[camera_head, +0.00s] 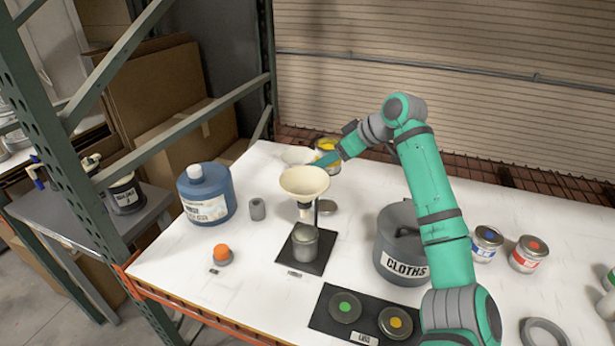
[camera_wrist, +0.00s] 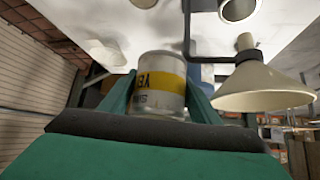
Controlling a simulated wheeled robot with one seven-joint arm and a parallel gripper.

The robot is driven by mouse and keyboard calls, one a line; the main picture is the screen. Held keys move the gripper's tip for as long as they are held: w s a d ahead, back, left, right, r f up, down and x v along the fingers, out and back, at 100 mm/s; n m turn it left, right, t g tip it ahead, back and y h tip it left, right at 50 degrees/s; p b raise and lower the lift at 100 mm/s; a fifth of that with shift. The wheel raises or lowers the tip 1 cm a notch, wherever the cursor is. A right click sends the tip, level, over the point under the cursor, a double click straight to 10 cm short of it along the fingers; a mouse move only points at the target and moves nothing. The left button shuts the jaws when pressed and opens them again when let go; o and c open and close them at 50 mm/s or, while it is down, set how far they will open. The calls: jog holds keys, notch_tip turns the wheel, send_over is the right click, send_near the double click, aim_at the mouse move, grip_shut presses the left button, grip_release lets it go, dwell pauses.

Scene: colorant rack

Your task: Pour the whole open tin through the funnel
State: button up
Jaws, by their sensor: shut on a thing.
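My gripper (camera_head: 322,161) is shut on a metal tin (camera_head: 327,145) at the back of the table, behind and right of the funnel. In the wrist view the tin (camera_wrist: 158,82), with a yellow label band, sits between my green fingers (camera_wrist: 160,108). Yellow shows at its top in the head view. The cream funnel (camera_head: 304,181) sits on a stand over a grey can (camera_head: 305,246) on a black base. The funnel (camera_wrist: 262,86) also shows in the wrist view, beside the tin and apart from it. The funnel's inside bottom is hard to make out.
A blue jug (camera_head: 206,197) and a small grey cylinder (camera_head: 257,209) stand left of the funnel. A grey CLOTHS bin (camera_head: 397,245) stands right, below my arm. A black mat (camera_head: 361,321) holds two lids in front. Two labelled tins (camera_head: 528,254) stand at the right.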

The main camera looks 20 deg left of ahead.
aim_at(328, 148)
jog(key=shift+r, duration=0.15)
jog(key=shift+s+d+r, duration=0.15)
jog(key=shift+r, duration=0.35)
jog(key=shift+s+r+n+t, duration=0.2)
jog(key=shift+r+t, duration=0.15)
jog(key=shift+r, duration=0.25)
jog(key=shift+s+r+n+t, duration=0.2)
jog(key=shift+r+t, duration=0.15)
jog(key=shift+r, duration=0.25)
jog(key=shift+s+a+r+n+t, duration=0.1)
jog(key=shift+s+r+n+t, duration=0.15)
jog(key=shift+r+t, duration=0.25)
jog(key=shift+s+a+r+n+t, duration=0.1)
jog(key=shift+s+r+n+t, duration=0.2)
jog(key=shift+r, duration=0.35)
jog(key=shift+s+a+r+n+t, duration=0.15)
jog(key=shift+s+r+n+t, duration=0.2)
jog(key=shift+s+t, duration=0.3)
jog(key=shift+s+a+r+n+t, duration=0.15)
jog(key=shift+s+r+n+t, duration=0.25)
jog(key=shift+t, duration=0.35)
jog(key=shift+s+r+n+t, duration=0.2)
jog(key=shift+r+n+t, duration=0.15)
jog(key=shift+t, duration=0.25)
dwell(0.3)
jog(key=shift+d+f, duration=0.1)
jog(key=shift+f, duration=0.05)
dwell(0.6)
